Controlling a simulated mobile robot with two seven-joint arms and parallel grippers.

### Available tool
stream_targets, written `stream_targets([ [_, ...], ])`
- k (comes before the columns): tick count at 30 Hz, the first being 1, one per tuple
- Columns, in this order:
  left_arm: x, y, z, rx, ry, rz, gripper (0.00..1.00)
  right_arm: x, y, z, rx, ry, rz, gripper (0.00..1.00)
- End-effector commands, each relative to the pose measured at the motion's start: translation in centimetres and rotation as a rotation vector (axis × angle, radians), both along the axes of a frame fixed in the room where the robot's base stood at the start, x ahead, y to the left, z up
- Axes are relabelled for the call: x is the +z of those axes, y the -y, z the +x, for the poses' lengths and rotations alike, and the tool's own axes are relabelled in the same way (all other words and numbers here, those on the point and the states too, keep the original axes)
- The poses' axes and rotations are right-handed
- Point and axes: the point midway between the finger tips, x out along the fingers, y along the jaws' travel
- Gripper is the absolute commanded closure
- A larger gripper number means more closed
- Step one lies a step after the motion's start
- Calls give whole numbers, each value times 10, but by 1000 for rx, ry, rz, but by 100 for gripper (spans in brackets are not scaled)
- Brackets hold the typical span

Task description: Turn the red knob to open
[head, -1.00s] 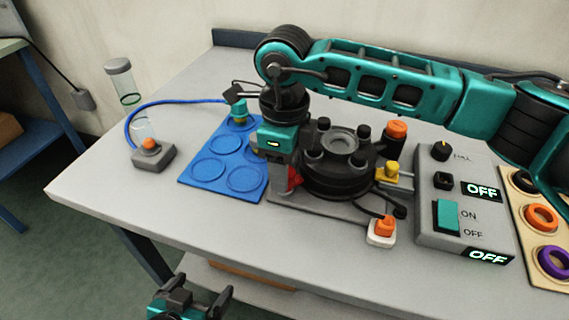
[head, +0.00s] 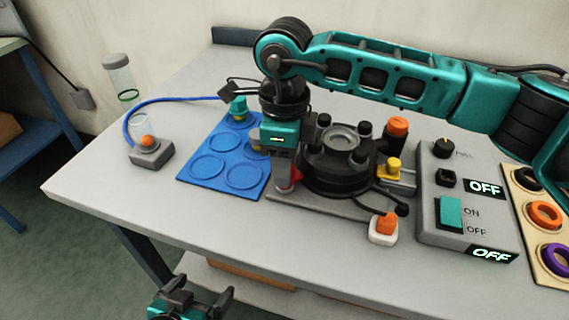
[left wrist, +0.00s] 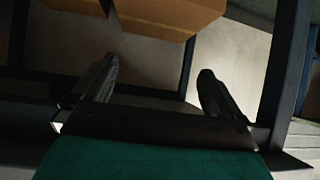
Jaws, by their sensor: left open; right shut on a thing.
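The red knob (head: 297,174) is on the left side of the black round device (head: 338,172), mostly hidden behind my right gripper. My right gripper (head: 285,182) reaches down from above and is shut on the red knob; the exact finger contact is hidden. My left gripper (head: 205,293) is open and empty, low in front of the table. The left wrist view also shows its two fingers (left wrist: 160,85) apart with nothing between them.
A blue mat (head: 208,168) with round recesses lies left of the device. A grey button box (head: 151,153), a control panel (head: 448,220) with two OFF displays, and a ring tray (head: 535,240) stand around it. The front left tabletop (head: 110,185) is clear.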

Motion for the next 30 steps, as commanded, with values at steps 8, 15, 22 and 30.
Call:
stream_targets([
  [8,-9,12,5,-20,8,-20,0,-3,0,0,234,4,-2,91],
  [15,-12,15,11,-28,21,-24,0,-2,0,0,463,2,0,91],
  [22,-25,14,11,-29,20,-22,0,-2,0,0,679,2,-1,91],
  [30,-36,13,8,-27,13,-21,0,-1,0,0,902,2,-1,91],
])
